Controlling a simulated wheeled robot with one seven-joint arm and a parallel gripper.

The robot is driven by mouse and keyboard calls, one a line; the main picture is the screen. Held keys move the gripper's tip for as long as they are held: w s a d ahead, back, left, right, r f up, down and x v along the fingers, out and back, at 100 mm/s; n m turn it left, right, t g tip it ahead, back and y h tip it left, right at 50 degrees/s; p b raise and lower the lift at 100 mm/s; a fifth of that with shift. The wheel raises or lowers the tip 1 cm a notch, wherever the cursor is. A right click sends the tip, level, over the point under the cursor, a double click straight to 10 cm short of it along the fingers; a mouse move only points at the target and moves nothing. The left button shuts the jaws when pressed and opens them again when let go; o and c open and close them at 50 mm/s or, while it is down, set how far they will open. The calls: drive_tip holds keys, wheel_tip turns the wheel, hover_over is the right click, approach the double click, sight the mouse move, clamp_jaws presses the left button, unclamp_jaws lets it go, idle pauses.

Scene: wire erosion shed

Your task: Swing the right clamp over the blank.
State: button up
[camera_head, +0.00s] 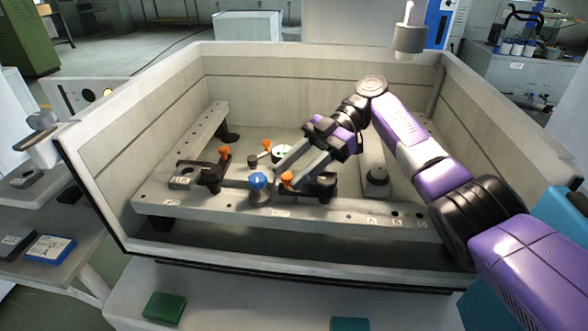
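My gripper (284,174) reaches down and left from my purple arm into the tank. Its two grey fingers show a gap between them. An orange knob (287,180) is at the tip of the nearer finger; I cannot tell whether they touch. This knob is at the left end of the right clamp, whose dark body (324,188) sits on the front rail. The left clamp (211,177) is dark and also on the rail, with an orange knob (224,153) near it. The blank is not clearly distinguishable; a flat grey piece (235,183) lies between the clamps.
A blue knob (259,181) stands on the front rail (160,205), left of the right clamp. Another orange knob (266,145) and a round white-topped part (281,152) are behind. The tank wall (110,195) surrounds the work area. A grey head (409,38) hangs above the back right.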

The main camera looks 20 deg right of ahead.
drive_tip(key=shift+w+d+m+t, duration=0.1)
drive_tip(key=shift+m+t, duration=0.2)
drive_tip(key=shift+t, duration=0.1)
